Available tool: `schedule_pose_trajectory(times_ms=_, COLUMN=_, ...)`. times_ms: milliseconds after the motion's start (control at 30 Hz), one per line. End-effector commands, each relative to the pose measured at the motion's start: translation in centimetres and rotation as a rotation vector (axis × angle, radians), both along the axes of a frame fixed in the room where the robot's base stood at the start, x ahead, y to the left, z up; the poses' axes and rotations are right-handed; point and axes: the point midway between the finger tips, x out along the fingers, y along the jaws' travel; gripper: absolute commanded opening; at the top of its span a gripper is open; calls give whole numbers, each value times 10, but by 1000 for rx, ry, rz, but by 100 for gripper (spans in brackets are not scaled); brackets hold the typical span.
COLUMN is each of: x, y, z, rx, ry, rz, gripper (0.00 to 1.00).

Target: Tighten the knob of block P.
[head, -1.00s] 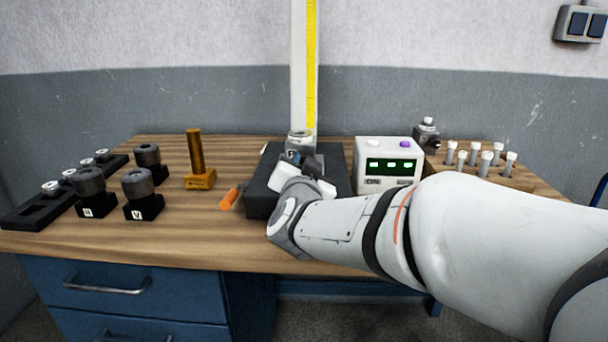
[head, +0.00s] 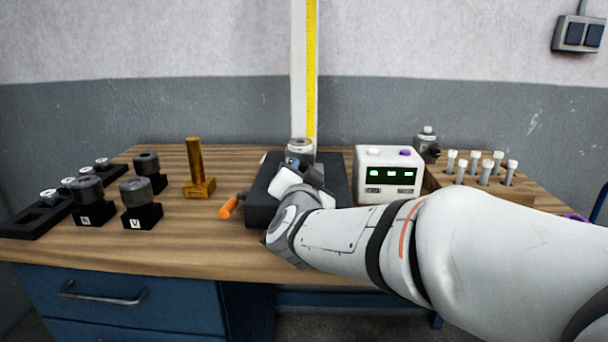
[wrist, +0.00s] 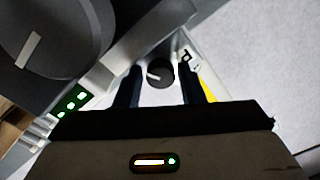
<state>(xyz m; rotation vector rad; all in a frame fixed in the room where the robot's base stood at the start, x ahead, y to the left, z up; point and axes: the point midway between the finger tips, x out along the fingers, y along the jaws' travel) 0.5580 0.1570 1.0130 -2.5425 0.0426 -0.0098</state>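In the wrist view a white tag marked P (wrist: 187,58) shows beside a small dark round knob (wrist: 160,74) with a white pointer line. My gripper (head: 299,166) is at the near side of the block and hides its lower part in the head view. In the wrist view my gripper's two dark fingers (wrist: 160,84) stand on either side of the knob, with pale gaps between them and it. The gripper looks open.
A white box (head: 388,168) with a green display stands right of the fixture. An orange handle (head: 229,208), a brass post (head: 196,170) and several dark knobbed blocks are on the left.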

Motion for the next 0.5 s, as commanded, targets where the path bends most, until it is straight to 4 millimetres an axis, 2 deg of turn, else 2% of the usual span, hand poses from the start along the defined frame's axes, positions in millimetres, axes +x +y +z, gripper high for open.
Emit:
schedule_pose_trajectory(times_ms=233, x=-6, y=1, z=2, rx=0, ry=-2, rz=1, gripper=36)
schedule_pose_trajectory(times_ms=500, x=-51, y=2, z=3, rx=0, ry=-1, rz=4, gripper=36)
